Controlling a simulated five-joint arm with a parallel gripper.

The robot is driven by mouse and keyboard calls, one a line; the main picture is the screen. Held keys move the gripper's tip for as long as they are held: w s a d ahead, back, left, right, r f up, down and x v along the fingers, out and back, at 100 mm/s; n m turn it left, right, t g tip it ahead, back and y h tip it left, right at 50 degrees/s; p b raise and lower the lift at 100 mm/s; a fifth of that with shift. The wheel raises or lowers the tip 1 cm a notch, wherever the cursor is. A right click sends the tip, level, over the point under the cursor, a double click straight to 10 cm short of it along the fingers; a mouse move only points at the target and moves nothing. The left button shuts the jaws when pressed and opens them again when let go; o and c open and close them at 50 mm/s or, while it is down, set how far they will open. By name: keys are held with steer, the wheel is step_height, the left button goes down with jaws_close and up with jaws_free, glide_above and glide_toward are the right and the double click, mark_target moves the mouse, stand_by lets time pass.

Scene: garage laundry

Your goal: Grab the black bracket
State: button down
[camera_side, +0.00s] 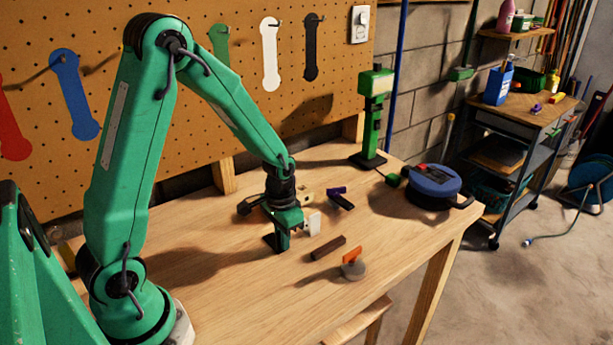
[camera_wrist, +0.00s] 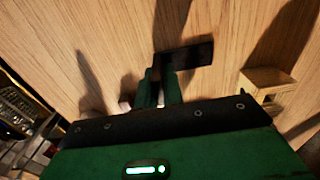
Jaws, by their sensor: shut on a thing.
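The black bracket (camera_wrist: 190,54) lies beneath my gripper on the wooden table, its flat dark plate sticking out to the right of the fingers in the wrist view. In the side view the bracket (camera_side: 270,242) shows as a small dark piece at the foot of the fingers. My gripper (camera_side: 282,243) points down at the table, and its green fingers also show in the wrist view (camera_wrist: 162,82). The jaws are shut on the bracket. The part between the fingers is hidden. I cannot tell whether the bracket is clear of the tabletop.
Close to the right are a white block (camera_side: 312,223), a pale wooden block (camera_side: 306,194) and a purple-and-black item (camera_side: 341,198). A brown bar (camera_side: 328,247) and an orange-handled scraper (camera_side: 353,265) lie in front.

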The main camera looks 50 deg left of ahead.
steer(key=shift+r, duration=0.1)
steer(key=shift+w+r, duration=0.1)
steer(key=shift+r, duration=0.6)
steer(key=r, duration=0.3)
steer(key=shift+d, duration=0.3)
steer(key=s+d+r, duration=0.4)
steer(key=d+r, duration=0.2)
steer(key=d, duration=0.4)
steer(key=shift+s+r, duration=0.2)
steer(key=shift+s, duration=0.05)
steer(key=shift+d, duration=0.1)
steer(key=shift+w, duration=0.1)
